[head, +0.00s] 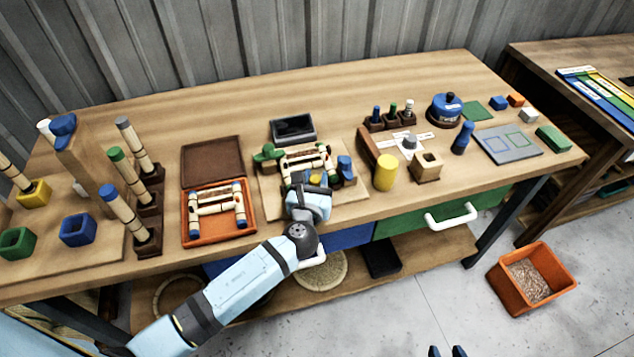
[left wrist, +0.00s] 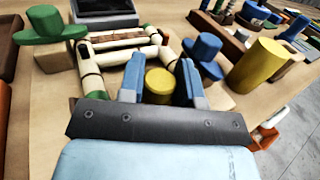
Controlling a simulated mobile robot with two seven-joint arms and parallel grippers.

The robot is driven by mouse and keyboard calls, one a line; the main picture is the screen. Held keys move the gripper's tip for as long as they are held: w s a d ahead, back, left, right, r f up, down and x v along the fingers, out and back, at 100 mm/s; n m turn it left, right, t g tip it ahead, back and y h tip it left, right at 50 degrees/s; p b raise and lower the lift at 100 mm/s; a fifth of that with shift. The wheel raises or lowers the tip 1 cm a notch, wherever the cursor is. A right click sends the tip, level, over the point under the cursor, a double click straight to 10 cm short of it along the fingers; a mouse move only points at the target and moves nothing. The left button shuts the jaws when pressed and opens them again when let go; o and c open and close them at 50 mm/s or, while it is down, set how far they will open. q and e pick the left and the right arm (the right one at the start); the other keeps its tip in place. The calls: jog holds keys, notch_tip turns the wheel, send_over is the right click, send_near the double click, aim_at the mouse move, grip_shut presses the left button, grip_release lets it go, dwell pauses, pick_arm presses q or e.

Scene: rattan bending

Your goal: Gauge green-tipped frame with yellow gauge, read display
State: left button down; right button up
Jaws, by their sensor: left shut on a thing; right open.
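A rattan frame (head: 305,162) with green tips lies on a wooden board in the middle of the bench; its rails (left wrist: 122,48) show ahead of my fingers in the left wrist view. My left gripper (head: 312,183) is low over the near side of the frame. In the left wrist view its blue fingers (left wrist: 160,78) are shut on a yellow round gauge (left wrist: 160,86). Whether the gauge touches the frame cannot be told. A dark display box (head: 293,129) stands behind the board, its readout not legible. My right gripper (head: 447,352) is open at the bottom edge, away from the bench.
A green knob (head: 268,153) and a blue knob (head: 345,166) flank the frame. A yellow cylinder (head: 386,173) stands to the right. An orange tray (head: 219,235) with another frame lies left. Rattan holders (head: 148,240) stand further left.

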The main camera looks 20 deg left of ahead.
pick_arm(q)
jog(key=shift+w+a, duration=0.35)
jog(key=shift+w, duration=0.2)
jog(key=shift+w+a, duration=0.35)
jog(key=shift+w, duration=0.2)
jog(key=c, duration=0.8)
grip_release()
jog(key=shift+s, duration=0.15)
jog(key=s+d+b, duration=0.1)
jog(key=s, duration=1.2)
jog(key=shift+s+d, duration=0.3)
jog(key=shift+d, duration=0.05)
